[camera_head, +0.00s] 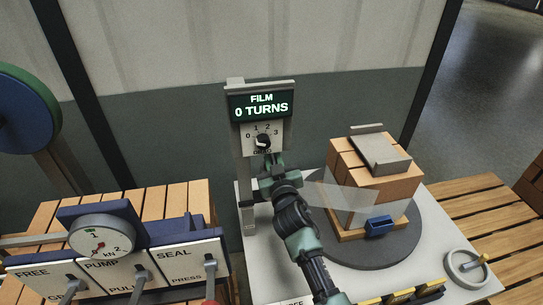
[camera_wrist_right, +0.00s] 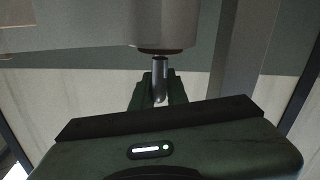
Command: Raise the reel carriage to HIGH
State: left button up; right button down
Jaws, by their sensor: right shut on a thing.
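My right gripper (camera_head: 272,176) is at the front of the grey mast (camera_head: 246,190), just below the dial panel. In the right wrist view its fingers (camera_wrist_right: 158,88) are shut around a short metal pin (camera_wrist_right: 160,80) with a rounded end. The pin comes out from under a pale rounded body (camera_wrist_right: 165,25), which seems to be part of the reel carriage. In the head view the gripper and arm hide most of the carriage. Clear film (camera_head: 335,192) stretches from there to the brick stack. I see no HIGH mark. My left gripper is not in view.
A display (camera_head: 261,105) reads FILM 0 TURNS above a black dial (camera_head: 263,141). The brick stack (camera_head: 345,170) stands on a dark turntable (camera_head: 370,250), with a handwheel (camera_head: 467,268) at right. A gauge and lever panel (camera_head: 120,262) stands at left.

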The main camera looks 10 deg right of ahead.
jog(key=c, duration=1.5)
grip_release()
jog(key=shift+d+r, duration=0.1)
jog(key=shift+r, duration=0.35)
jog(key=shift+o, duration=0.2)
jog(key=shift+f, duration=0.15)
jog(key=shift+s+f, duration=0.2)
jog(key=shift+s, duration=0.35)
jog(key=s, duration=0.3)
jog(key=s+b, duration=0.1)
jog(key=s, duration=0.2)
jog(key=shift+s+r, duration=0.2)
jog(key=shift+s, duration=0.2)
